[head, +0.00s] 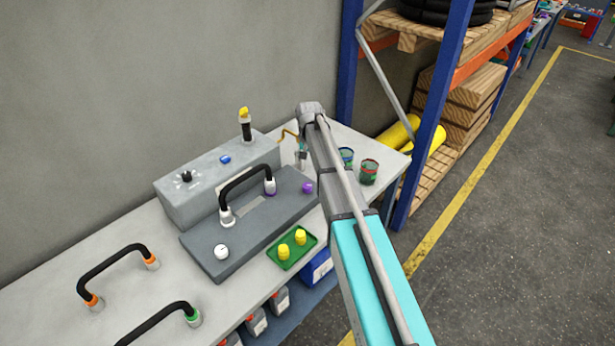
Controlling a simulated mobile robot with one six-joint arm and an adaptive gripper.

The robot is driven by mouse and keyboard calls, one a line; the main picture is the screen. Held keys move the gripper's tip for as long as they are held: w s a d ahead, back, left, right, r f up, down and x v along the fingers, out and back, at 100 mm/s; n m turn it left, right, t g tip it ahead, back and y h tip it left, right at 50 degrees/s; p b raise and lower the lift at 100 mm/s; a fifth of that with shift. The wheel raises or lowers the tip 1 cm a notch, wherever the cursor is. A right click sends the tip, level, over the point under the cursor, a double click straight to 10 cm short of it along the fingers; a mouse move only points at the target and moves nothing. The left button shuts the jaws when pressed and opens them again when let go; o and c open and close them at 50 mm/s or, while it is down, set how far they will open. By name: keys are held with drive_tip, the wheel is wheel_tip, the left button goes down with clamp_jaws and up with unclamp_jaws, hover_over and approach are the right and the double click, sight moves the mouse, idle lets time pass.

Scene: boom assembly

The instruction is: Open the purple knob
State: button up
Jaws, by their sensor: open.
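The purple knob (307,187) is a small round knob near the right end of a dark grey plate (215,262) on the workbench. My gripper (301,163) shows only as a small grey shape beside my arm, above and slightly left of the knob in the picture. It is open and appears apart from the knob, with nothing seen in it. My arm link hides part of it, so the exact height and gap cannot be told.
A black handle (247,184) arches over the plate left of the knob, and a white knob (221,251) is at its near end. A grey box (185,205) stands behind. A green tray (273,258) holds yellow knobs. Two cans (369,172) stand right of my arm.

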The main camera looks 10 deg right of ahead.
sight(307, 185)
drive_tip(key=shift+r+m+p, duration=0.45)
drive_tip(key=shift+r+m, duration=0.05)
drive_tip(key=shift+r, duration=0.35)
drive_tip(key=shift+f, duration=0.15)
wheel_tip(307, 185, down, 14)
drive_tip(key=b, duration=1.4)
drive_tip(key=shift+a+r, duration=0.15)
drive_tip(key=shift+r, duration=0.1)
drive_tip(key=shift+c, duration=0.3)
drive_tip(key=c, duration=1.1)
